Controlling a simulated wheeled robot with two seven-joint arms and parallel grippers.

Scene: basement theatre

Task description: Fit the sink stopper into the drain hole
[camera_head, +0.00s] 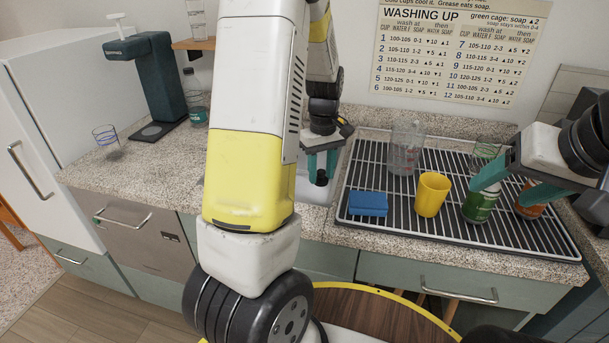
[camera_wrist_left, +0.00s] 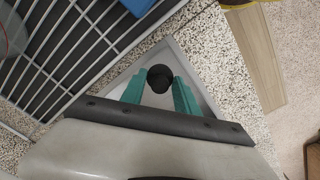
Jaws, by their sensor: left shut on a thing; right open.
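My left gripper (camera_head: 322,167) is shut on the black sink stopper (camera_head: 321,178), low over the sink (camera_head: 313,192). In the left wrist view the round dark stopper (camera_wrist_left: 160,76) sits between the teal fingertips of my left gripper (camera_wrist_left: 160,88), with the grey sink (camera_wrist_left: 172,50) around and behind it. The drain hole does not show; the stopper, the gripper and my left arm cover much of the sink. I cannot tell whether the stopper touches the sink floor. My right gripper (camera_head: 517,184) is open above the rack, near a green can (camera_head: 480,204).
A wire drying rack (camera_head: 400,222) right of the sink holds a blue sponge (camera_head: 368,203), a yellow cup (camera_head: 432,194), a clear glass (camera_head: 405,148) and an orange-brown can (camera_head: 530,200). A teal dispenser (camera_head: 155,80) and a glass (camera_head: 106,136) stand left. The front-left counter is clear.

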